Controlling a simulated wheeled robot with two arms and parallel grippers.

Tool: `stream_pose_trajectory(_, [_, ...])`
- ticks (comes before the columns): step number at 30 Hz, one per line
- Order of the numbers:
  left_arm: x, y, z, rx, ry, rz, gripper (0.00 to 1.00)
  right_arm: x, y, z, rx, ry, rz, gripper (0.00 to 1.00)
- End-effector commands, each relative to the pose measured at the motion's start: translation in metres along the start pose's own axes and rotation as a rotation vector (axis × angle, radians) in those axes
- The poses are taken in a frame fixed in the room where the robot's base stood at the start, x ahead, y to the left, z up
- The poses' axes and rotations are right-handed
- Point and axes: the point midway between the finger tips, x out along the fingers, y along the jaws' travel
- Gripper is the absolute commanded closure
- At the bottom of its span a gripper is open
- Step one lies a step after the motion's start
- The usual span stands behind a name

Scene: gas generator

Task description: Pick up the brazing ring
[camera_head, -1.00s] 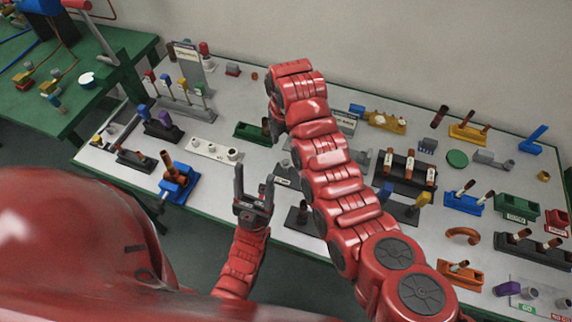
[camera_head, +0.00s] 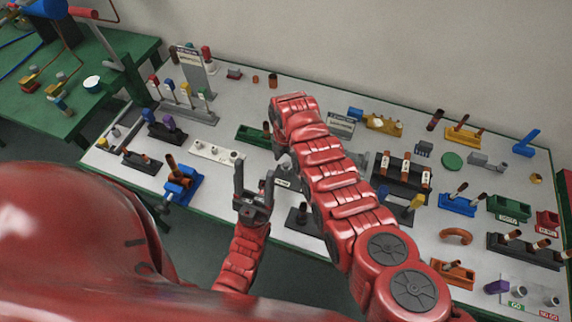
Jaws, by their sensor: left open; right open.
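I cannot pick out the brazing ring for certain; it may be too small to see or hidden behind my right arm. A curved copper-coloured piece (camera_head: 456,236) lies on the right part of the table, but it looks like a bent pipe. My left gripper (camera_head: 254,186) is open and empty, fingers pointing up the picture at the table's front edge. My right arm reaches across the middle of the table. Its dark gripper (camera_head: 279,139) shows only partly beside the red wrist, above the table near a green holder (camera_head: 253,136), and its fingertips are mostly hidden.
The grey table (camera_head: 240,112) is crowded with coloured holders, several with copper tubes. A blue holder (camera_head: 180,182) stands front left and a black tube rack (camera_head: 402,172) right of my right arm. A green bench (camera_head: 130,62) stands at the far left.

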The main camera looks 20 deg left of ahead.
Motion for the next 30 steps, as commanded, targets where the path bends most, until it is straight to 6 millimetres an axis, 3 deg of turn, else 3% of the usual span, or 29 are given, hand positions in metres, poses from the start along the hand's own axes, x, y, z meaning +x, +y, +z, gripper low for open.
stream_pose_trajectory(27, [-0.0056, 0.0003, 0.0010, 0.000, 0.000, 0.000, 0.39, 0.0052, -0.0003, -0.0002, 0.000, 0.001, -0.001, 0.20])
stream_pose_trajectory(30, [-0.0056, 0.0003, 0.0009, 0.000, 0.000, 0.000, 0.39, 0.0052, -0.0003, -0.0003, 0.000, 0.001, -0.001, 0.38])
